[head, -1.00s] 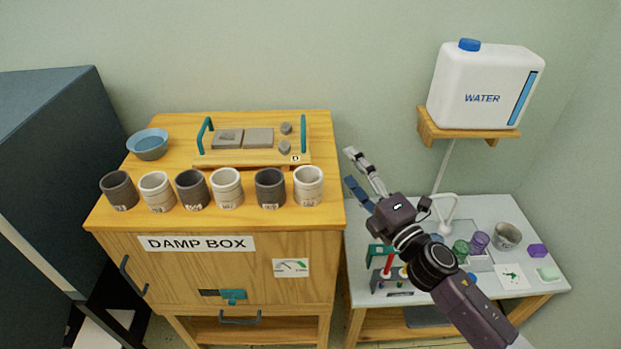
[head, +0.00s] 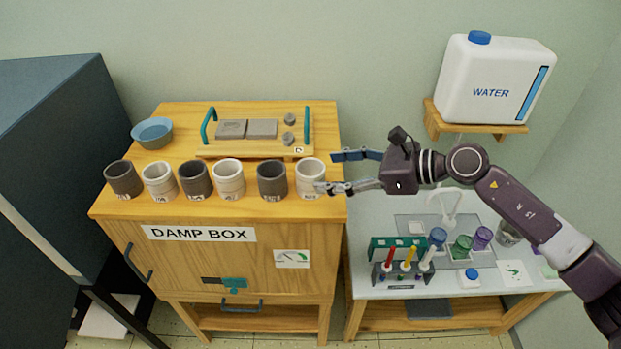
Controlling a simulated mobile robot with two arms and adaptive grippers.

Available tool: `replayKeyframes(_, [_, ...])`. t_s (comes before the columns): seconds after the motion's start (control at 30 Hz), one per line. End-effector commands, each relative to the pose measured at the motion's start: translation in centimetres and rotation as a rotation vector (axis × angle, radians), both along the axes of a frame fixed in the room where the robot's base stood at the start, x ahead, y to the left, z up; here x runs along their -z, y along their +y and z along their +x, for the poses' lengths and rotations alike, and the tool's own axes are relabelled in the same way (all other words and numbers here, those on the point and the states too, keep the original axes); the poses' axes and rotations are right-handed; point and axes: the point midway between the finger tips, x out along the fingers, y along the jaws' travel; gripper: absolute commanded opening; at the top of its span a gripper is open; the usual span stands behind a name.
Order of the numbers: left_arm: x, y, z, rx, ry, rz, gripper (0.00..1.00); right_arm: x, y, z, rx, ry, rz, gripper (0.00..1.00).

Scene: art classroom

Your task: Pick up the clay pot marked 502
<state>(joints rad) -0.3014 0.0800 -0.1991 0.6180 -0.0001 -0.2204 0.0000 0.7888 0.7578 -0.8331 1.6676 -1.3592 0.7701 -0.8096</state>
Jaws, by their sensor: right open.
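Several clay pots stand upright in a row along the front of the damp box top, dark and pale ones mixed. Each has a small label, too blurred to tell which reads 502. The rightmost is a pale pot (head: 309,173); beside it stand a dark pot (head: 272,179) and another pale pot (head: 228,178). My right gripper (head: 329,172) is open and empty, pointing left, with its fingertips close to the right side of the rightmost pot. I cannot tell whether the lower finger touches it. My left gripper is out of view.
On the damp box (head: 190,260), a board with teal handles (head: 209,126) and grey slabs lies behind the pots, and a blue bowl (head: 152,132) stands back left. A side table (head: 385,215) at right holds a tool rack (head: 400,268) and jars. A water container (head: 490,80) sits on a wall shelf.

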Motion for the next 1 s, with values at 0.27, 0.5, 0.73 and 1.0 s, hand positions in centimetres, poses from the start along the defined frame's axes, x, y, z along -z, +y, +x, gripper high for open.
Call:
replayKeyframes(0.27, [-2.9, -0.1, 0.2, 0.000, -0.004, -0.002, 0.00, 0.5, 3.1, 1.4, 0.000, 0.004, 0.004, 0.65])
replayKeyframes(0.5, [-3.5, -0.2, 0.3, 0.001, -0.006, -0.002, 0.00, 1.9, 5.0, 2.3, 0.000, 0.002, 0.003, 0.65])
replayKeyframes(0.73, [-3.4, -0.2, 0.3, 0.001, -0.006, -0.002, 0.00, 2.0, 5.0, 2.3, 0.001, 0.001, 0.004, 0.62])
replayKeyframes(1.0, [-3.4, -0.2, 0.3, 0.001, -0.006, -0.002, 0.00, 2.0, 5.0, 2.3, 0.002, 0.002, 0.004, 0.33])
